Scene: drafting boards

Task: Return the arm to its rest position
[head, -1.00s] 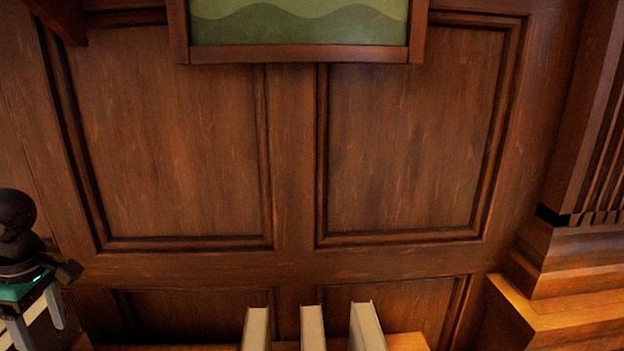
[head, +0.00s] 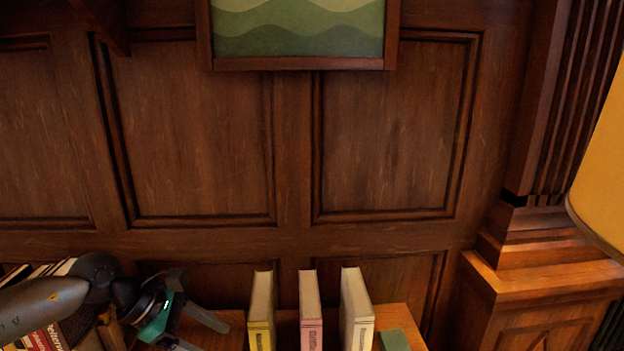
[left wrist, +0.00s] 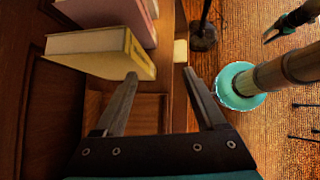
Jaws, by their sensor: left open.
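My left gripper (head: 206,336) is at the lower left of the head view, its arm coming in from the left. Its two fingers are apart, with nothing between them. The left wrist view shows the open fingers (left wrist: 160,74) too, near a yellow book (left wrist: 100,52). In the head view the gripper is to the left of the upright yellow book (head: 261,310) and apart from it.
A pink book (head: 311,312) and a white book (head: 356,312) stand right of the yellow one on a wooden shelf top. A small green object (head: 394,340) lies beside them. More books, one red (head: 45,338), are at the far left. A yellow lampshade (head: 604,160) is at right.

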